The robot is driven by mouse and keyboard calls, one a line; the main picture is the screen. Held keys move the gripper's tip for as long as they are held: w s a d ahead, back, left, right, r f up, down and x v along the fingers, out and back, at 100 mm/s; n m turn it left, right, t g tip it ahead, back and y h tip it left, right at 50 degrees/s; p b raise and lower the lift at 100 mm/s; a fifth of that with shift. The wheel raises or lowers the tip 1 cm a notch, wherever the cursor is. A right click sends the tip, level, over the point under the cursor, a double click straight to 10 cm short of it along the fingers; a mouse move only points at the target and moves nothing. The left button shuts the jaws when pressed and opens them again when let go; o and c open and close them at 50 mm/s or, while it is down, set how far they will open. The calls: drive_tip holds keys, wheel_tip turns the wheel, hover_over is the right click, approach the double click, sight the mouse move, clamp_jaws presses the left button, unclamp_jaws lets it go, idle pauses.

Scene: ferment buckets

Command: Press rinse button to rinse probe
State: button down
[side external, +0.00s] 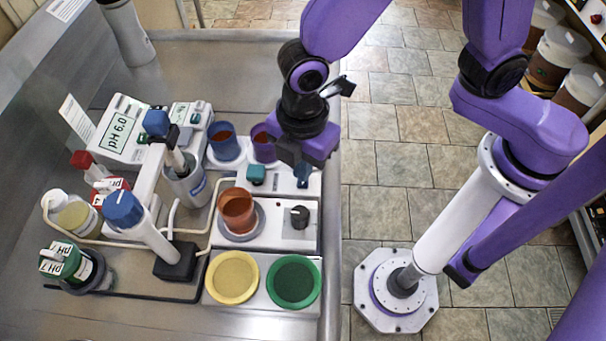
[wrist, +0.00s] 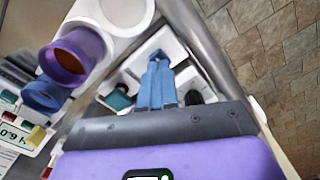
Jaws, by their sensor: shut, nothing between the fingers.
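My gripper (side external: 303,172) is shut and empty, pointing down over a white panel at the right edge of the bench. In the wrist view its blue fingers (wrist: 158,82) are together, their tips over the panel; I cannot tell if they touch it. A teal button (side external: 256,174) is just left of the fingers, and it also shows in the wrist view (wrist: 118,98). No button label is readable, and anything directly under the fingertips is hidden. One blue-capped probe (side external: 156,123) stands tilted in a steel vessel (side external: 187,185).
A black knob (side external: 299,216) sits nearer the front. Blue (side external: 224,147) and purple (wrist: 72,60) cups stand close left of my gripper.

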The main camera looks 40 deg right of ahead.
drive_tip(key=shift+f, duration=1)
drive_tip(key=shift+r, duration=3.05)
drive_tip(key=shift+d, duration=0.1)
drive_tip(key=s+d+r+m, duration=0.1)
drive_tip(key=s+d+m, duration=0.1)
drive_tip(key=d, duration=0.6)
drive_tip(key=s+d+r+m, duration=0.2)
drive_tip(key=s+d+m, duration=0.1)
drive_tip(key=d, duration=0.5)
drive_tip(key=s+d+r+m, duration=0.2)
drive_tip(key=s+d+m, duration=0.1)
drive_tip(key=d, duration=0.5)
drive_tip(key=shift+s+d, duration=0.3)
drive_tip(key=shift+s, duration=0.05)
idle(1.1)
